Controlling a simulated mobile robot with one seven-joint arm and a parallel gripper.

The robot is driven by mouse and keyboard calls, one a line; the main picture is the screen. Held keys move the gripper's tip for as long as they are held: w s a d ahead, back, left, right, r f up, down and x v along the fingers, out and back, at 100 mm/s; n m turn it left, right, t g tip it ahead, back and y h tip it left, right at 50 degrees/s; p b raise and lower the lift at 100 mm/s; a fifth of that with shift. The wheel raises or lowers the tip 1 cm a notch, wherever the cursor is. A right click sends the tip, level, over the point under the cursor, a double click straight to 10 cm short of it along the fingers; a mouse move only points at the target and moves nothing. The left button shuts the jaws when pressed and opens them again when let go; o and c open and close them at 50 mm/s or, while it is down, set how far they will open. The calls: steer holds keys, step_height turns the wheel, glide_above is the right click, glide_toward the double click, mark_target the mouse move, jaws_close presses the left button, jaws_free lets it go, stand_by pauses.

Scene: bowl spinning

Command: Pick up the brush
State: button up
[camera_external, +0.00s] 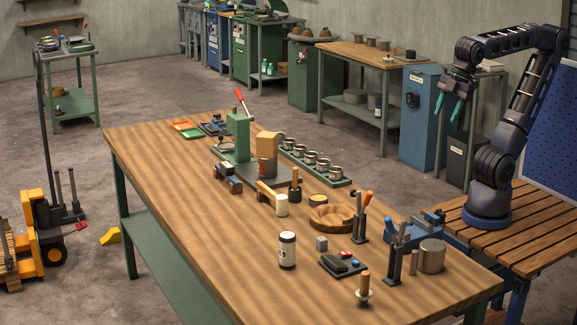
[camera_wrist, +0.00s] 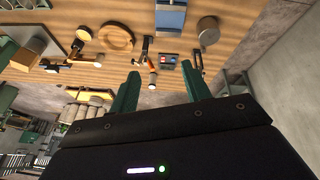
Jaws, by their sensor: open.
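No brush can be told for certain. A likely one is an upright wooden-handled piece (camera_external: 364,284) with a pale, flared foot near the front edge of the bench. Slim tools, one with an orange top (camera_external: 367,198), stand in dark holders behind it. My gripper (camera_external: 447,107) is raised at the right, well away from the bench top, with its green fingers apart and nothing between them. In the wrist view the two green fingers (camera_wrist: 160,72) spread below the bench items, which appear small and upside down.
The wooden bench (camera_external: 170,165) holds a wooden bowl (camera_external: 331,212), a white jar (camera_external: 287,252), a metal can (camera_external: 432,257), a blue vise (camera_external: 402,232) and a green press (camera_external: 238,135). Its front left part is bare. A blue cabinet (camera_external: 423,115) stands behind my arm.

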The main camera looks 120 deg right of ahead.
steer(key=w+a+r+n, duration=0.2)
steer(key=w+n, duration=0.2)
steer(key=w, duration=0.2)
steer(key=w+a+r+n, duration=0.2)
steer(key=w+n, duration=0.2)
steer(key=w, duration=0.2)
steer(key=n, duration=2.2)
glide_above(361, 293)
steer(key=s, duration=0.3)
steer(key=shift+h, duration=0.4)
step_height(361, 293, down, 34)
steer(key=shift+w+f, duration=0.1)
steer(key=shift+w, duration=0.05)
steer(key=shift+w+x, duration=0.2)
steer(key=shift+x, duration=2.35)
steer(key=shift+c, duration=0.2)
